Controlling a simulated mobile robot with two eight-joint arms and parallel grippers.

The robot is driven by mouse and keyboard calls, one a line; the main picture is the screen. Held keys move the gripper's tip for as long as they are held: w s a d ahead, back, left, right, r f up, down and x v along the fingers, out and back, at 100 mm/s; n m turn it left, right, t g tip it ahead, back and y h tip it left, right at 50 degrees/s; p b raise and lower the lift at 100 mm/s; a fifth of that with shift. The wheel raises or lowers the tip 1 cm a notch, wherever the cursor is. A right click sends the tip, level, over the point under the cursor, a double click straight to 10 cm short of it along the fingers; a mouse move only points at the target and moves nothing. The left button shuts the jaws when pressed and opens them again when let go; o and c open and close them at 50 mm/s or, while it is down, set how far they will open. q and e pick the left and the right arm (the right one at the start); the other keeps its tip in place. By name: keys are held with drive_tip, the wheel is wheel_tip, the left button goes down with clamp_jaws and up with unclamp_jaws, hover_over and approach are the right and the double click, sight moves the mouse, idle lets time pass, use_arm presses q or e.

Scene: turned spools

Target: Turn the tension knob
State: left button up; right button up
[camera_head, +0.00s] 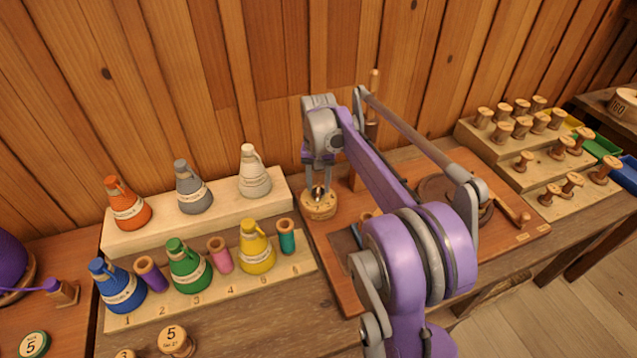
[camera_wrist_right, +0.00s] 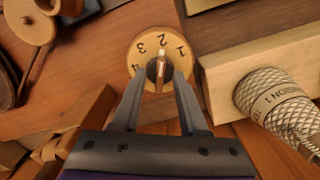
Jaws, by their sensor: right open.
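The tension knob (camera_head: 319,194) sits in the middle of a round wooden dial (camera_head: 318,207) at the left end of a reddish wooden board. In the right wrist view the knob (camera_wrist_right: 160,70) has a pale pointer bar, and the dial face (camera_wrist_right: 145,50) shows the numbers 1 to 4. The pointer points near 2. My right gripper (camera_head: 319,186) reaches down over the dial from above. In the wrist view its open fingers (camera_wrist_right: 159,72) stand on both sides of the knob. I cannot tell whether they touch it. My left gripper is not in view.
Coloured thread cones stand on a stepped wooden rack (camera_head: 275,189) left of the dial, with a white cone (camera_head: 254,172) nearest. Wooden spools stand on a stepped rack (camera_head: 515,150) at the right. A wooden wall rises behind the table.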

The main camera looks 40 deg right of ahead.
clamp_jaws()
drive_tip(key=shift+n, duration=0.4)
drive_tip(key=n+p, duration=0.1)
drive_tip(key=n, duration=0.2)
drive_tip(key=shift+r+n, duration=0.1)
drive_tip(key=shift+n, duration=0.2)
drive_tip(key=n+p, duration=0.1)
drive_tip(key=n, duration=0.4)
drive_tip(key=shift+n+p, duration=0.3)
drive_tip(key=shift+p, duration=0.05)
drive_tip(key=n+p, duration=0.1)
drive_tip(key=n, duration=0.4)
drive_tip(key=shift+d+n, duration=0.1)
drive_tip(key=shift+n, duration=2.4)
